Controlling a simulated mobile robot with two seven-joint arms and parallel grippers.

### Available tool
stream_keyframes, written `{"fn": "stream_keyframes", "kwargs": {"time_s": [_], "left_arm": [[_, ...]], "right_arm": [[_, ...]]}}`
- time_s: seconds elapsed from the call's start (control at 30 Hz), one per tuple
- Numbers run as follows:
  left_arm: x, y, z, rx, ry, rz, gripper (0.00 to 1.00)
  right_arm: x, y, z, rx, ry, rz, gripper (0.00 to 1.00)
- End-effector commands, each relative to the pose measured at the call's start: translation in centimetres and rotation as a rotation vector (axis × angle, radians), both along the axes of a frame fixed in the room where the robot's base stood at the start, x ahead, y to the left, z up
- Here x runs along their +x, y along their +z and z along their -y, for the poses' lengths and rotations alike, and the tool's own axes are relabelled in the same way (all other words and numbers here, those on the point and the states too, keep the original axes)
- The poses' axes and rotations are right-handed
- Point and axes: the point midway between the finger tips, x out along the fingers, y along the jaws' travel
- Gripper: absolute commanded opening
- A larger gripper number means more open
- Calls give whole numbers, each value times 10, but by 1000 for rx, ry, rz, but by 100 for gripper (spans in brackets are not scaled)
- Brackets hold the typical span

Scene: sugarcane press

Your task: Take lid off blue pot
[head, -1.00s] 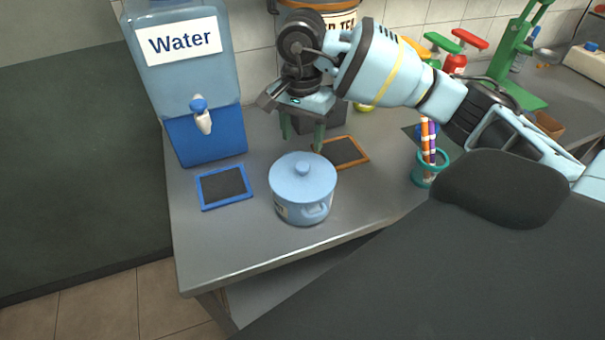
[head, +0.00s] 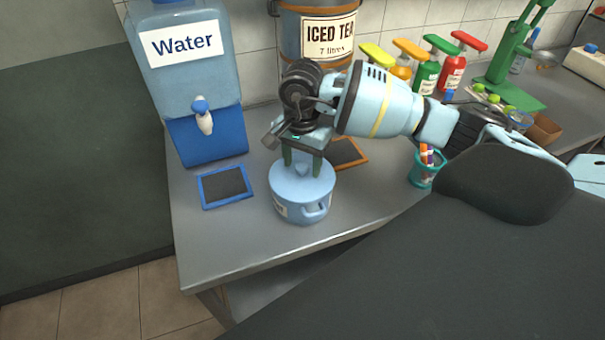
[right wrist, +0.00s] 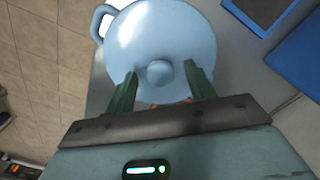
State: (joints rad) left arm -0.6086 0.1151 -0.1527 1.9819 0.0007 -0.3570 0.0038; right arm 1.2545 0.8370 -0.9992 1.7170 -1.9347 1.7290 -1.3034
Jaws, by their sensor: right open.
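The blue pot (head: 293,209) stands upright on the grey counter, with its light blue lid (head: 290,184) on top. In the right wrist view the lid (right wrist: 150,40) fills the upper middle, and its round knob (right wrist: 159,73) lies between my fingers. My right gripper (head: 302,164) points down over the lid, with its green fingers on either side of the knob. In the right wrist view the gripper (right wrist: 160,82) is open, with a gap between each finger and the knob. My left gripper is not in view.
A blue-framed board (head: 224,187) lies left of the pot, and an orange-framed board (head: 348,154) lies behind it. A water dispenser (head: 190,80) stands at the back left. A teal cup of pens (head: 425,170) stands to the right. The counter's front edge is close to the pot.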

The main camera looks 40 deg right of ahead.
Motion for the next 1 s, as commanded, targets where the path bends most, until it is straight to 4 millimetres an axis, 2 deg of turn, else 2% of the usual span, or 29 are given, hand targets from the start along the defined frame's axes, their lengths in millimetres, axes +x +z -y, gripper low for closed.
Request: {"fn": "stream_keyframes", "kwargs": {"time_s": [0.13,0.5,0.83,1.0], "left_arm": [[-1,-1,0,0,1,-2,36],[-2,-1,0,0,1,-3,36],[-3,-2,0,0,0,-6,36],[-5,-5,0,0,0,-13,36]], "right_arm": [[0,0,0,0,0,0,52],[0,1,0,0,-1,0,5],[0,4,0,0,-1,1,5],[1,17,1,0,-2,2,5]]}}
